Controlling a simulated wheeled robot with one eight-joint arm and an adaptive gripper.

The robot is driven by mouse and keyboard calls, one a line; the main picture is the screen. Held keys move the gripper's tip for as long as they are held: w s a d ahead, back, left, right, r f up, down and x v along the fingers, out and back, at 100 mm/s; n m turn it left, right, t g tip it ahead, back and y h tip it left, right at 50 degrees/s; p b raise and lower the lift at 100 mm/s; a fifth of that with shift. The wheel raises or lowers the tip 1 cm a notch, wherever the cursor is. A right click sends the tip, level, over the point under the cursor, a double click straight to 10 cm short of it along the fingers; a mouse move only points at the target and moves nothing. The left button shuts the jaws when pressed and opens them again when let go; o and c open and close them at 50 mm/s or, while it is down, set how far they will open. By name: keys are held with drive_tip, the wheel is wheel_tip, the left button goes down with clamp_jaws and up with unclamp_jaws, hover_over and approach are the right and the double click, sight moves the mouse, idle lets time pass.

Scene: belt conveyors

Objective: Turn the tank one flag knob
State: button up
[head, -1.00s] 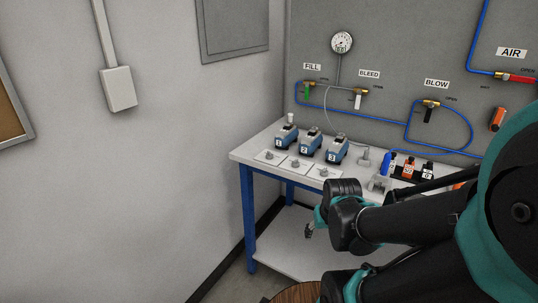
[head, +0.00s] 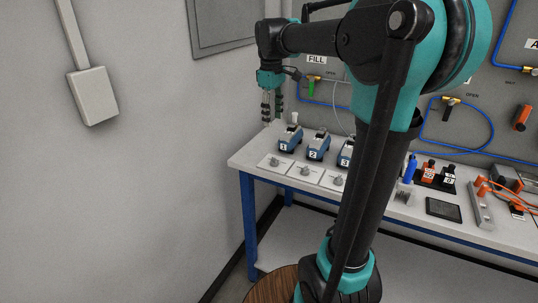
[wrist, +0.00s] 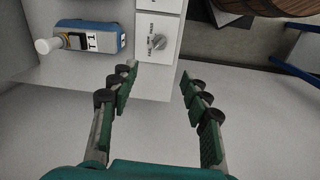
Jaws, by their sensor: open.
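Tank one is a blue and grey unit with a label reading 1 (head: 291,140), at the left end of the bench. It also shows in the wrist view, labelled T 1 (wrist: 88,38), with a white cap. A small grey flag knob (head: 274,161) sits on a white plate in front of it. In the wrist view this knob (wrist: 158,41) lies just beyond and between my fingertips, apart from them. My gripper (head: 272,118) is open and empty, fingers pointing down, above the bench's left end. In the wrist view my gripper (wrist: 158,72) shows both fingers spread apart.
Tanks two (head: 318,146) and three (head: 346,152) stand to the right, each with a knob plate in front. Bottles (head: 428,170) and tools lie further right on the bench (head: 242,158). The wall is close on the left. A round wooden top (head: 272,284) stands below.

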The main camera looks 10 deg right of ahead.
sight(274, 158)
drive_tip(key=f, duration=1.7)
drive_tip(key=shift+w+d, duration=0.4)
drive_tip(key=shift+c, duration=0.3)
clamp_jaws()
drive_tip(key=shift+m, duration=0.4)
drive_tip(key=m, duration=0.4)
drive_tip(key=shift+m, duration=0.3)
drive_tip(key=m, duration=0.4)
drive_tip(key=shift+w+g, duration=0.1)
drive_tip(key=shift+g, duration=0.2)
drive_tip(key=shift+m, duration=0.3)
drive_tip(key=shift+o, duration=0.3)
unclamp_jaws()
